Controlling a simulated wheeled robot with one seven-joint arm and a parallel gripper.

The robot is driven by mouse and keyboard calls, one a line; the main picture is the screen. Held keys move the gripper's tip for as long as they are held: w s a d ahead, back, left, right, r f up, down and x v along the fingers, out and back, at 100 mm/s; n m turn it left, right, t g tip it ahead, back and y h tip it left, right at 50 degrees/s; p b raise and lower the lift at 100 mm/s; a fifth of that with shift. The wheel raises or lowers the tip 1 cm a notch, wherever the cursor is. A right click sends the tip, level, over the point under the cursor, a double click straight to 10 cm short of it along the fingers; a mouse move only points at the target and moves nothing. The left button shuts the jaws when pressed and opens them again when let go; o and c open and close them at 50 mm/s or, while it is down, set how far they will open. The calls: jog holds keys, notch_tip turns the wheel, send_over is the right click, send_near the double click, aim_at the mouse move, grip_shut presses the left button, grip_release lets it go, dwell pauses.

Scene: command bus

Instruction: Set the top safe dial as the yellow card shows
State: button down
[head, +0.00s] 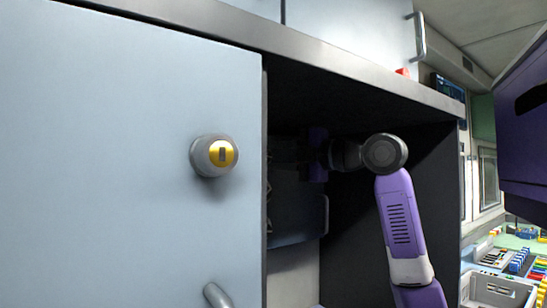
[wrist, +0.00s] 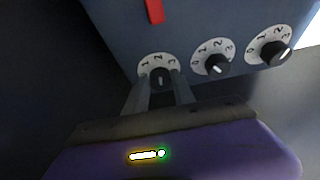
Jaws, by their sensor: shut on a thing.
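In the wrist view, three dials with white numbered plates and black knobs sit in a row on a blue-grey safe face (wrist: 205,25). My gripper (wrist: 161,82) is shut on the knob of the left dial (wrist: 158,61) in this view. The middle dial (wrist: 212,58) and right dial (wrist: 268,45) are untouched. I cannot tell from this view which dial is the top one. In the head view my gripper (head: 316,155) is inside the dark cabinet, its fingertips hidden. No yellow card is in view.
A red strip (wrist: 154,10) is on the safe face above the gripped dial. In the head view a pale blue door (head: 110,150) with a round lock (head: 214,155) stands left of the opening. The cabinet's top edge (head: 340,60) runs above my arm.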

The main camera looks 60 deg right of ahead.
jog(key=c, duration=1.1)
grip_release()
jog(key=shift+o, duration=0.2)
jog(key=s+b, duration=0.1)
jog(key=s, duration=0.6)
jog(key=shift+s+a, duration=0.2)
jog(key=shift+s, duration=0.15)
jog(key=shift+f, duration=0.1)
